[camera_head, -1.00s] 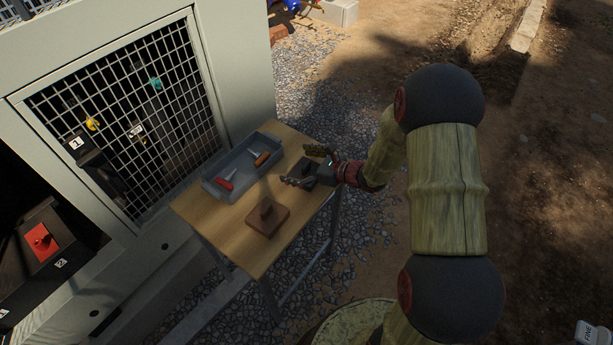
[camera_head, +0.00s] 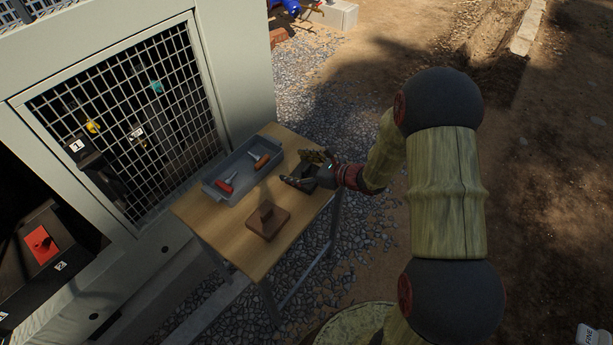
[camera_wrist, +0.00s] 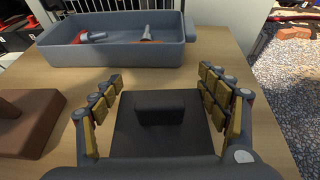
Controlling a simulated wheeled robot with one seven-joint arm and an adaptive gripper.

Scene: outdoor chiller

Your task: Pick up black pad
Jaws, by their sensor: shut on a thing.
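The black pad (camera_wrist: 160,138) is a flat dark square with a raised block in its middle. It lies at the right end of the wooden table in the wrist view. My gripper (camera_wrist: 162,82) has its segmented, yellow-padded fingers along the pad's left and right sides and is shut on it. The pad looks level and at the table top; I cannot tell any gap beneath it. In the head view my gripper (camera_head: 302,169) is over the table's right end, and its fingers largely hide the pad.
A grey tray (camera_wrist: 115,54) with red- and orange-handled tools stands behind the pad. A brown block with a raised knob (camera_wrist: 28,120) lies to the left on the wooden table (camera_head: 232,238). A meshed cabinet (camera_head: 130,110) stands left of the table; gravel surrounds it.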

